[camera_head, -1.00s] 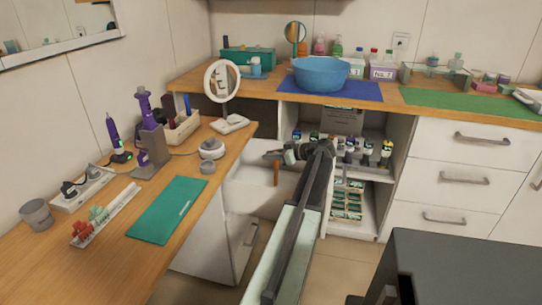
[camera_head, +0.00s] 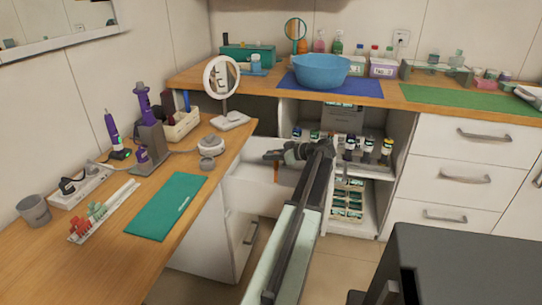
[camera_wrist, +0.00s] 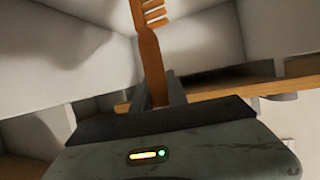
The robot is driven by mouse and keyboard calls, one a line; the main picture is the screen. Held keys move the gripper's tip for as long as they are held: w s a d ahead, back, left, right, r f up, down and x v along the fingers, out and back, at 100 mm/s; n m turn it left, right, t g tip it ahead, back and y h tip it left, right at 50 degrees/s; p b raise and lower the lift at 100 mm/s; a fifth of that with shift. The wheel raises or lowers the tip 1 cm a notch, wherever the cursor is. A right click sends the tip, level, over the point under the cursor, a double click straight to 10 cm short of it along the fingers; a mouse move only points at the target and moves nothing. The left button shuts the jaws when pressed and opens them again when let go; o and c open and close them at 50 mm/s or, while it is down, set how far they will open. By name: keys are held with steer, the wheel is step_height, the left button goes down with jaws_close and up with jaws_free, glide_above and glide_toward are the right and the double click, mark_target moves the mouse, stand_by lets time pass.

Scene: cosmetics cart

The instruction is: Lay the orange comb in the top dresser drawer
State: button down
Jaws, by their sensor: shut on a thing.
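The orange comb (camera_wrist: 152,58) is held by its handle in my gripper (camera_wrist: 158,92) in the wrist view, its toothed end pointing away from the jaws. In the head view, the comb (camera_head: 277,172) hangs down below my gripper (camera_head: 274,156), small and partly hidden. The open white top dresser drawer (camera_head: 252,190) stands out from under the wooden desk, and the comb appears over it. White panels (camera_wrist: 60,45) surround the comb in the wrist view. I cannot tell how deep the comb is in the drawer. My arm hides the drawer's right side.
The desk (camera_head: 95,245) carries a green mat (camera_head: 166,207), a round mirror (camera_head: 221,78) and styling tools. An open shelf unit (camera_head: 400,150) with bottles stands behind my arm. A dark block (camera_head: 460,265) fills the lower right. Floor shows below the shelves.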

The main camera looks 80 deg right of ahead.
steer(key=shift+f+b, duration=0.4)
steer(key=shift+f, duration=0.05)
steer(key=c, duration=1.2)
jaws_free()
steer(key=shift+r, duration=0.1)
step_height(320, 180, up, 4)
steer(key=p, duration=0.5)
steer(key=s+a, duration=0.4)
steer(key=a, duration=1.1)
steer(key=shift+a+r, duration=0.3)
steer(key=shift+r, duration=0.1)
